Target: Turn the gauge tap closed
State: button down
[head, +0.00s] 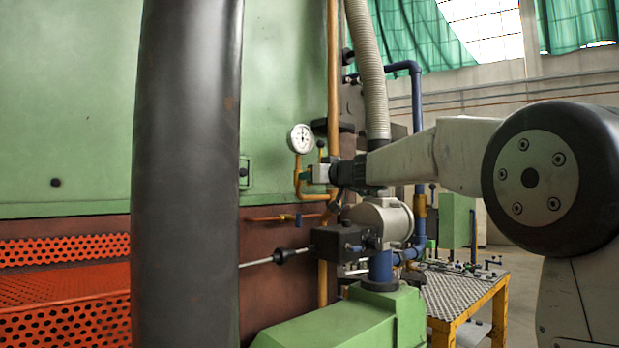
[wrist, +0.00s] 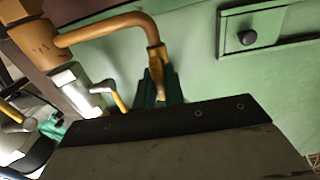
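The round white pressure gauge (head: 300,138) stands on a bent brass pipe (head: 298,182) in front of the green furnace wall. My gripper (head: 308,177) is at this pipe, just below the gauge. In the wrist view its green fingertips (wrist: 161,88) lie on either side of a brass fitting (wrist: 154,55) at the end of the bent pipe. The gap between the fingertips is narrow, and I cannot tell whether they touch the fitting. The tap handle is not clearly distinguishable; my gripper's body covers what lies beyond the fitting.
A thick brass vertical pipe (head: 333,75) and a grey ribbed hose (head: 368,70) run close beside my gripper. A silver cylinder (wrist: 72,88) with a yellow lever (wrist: 118,98) is nearby. A dark column (head: 188,180) stands left, and a yellow-framed table (head: 470,310) lower right.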

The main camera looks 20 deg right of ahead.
jog(key=shift+m, duration=0.3)
jog(key=m, duration=0.3)
jog(key=shift+d+m, duration=0.1)
jog(key=shift+m, duration=0.2)
jog(key=m, duration=0.4)
jog(key=shift+w+d+f, duration=0.1)
jog(key=m, duration=0.5)
jog(key=shift+f, duration=0.1)
jog(key=m, duration=0.4)
jog(key=shift+f+m, duration=0.1)
jog(key=shift+m, duration=0.2)
jog(key=c, duration=1.5)
grip_release()
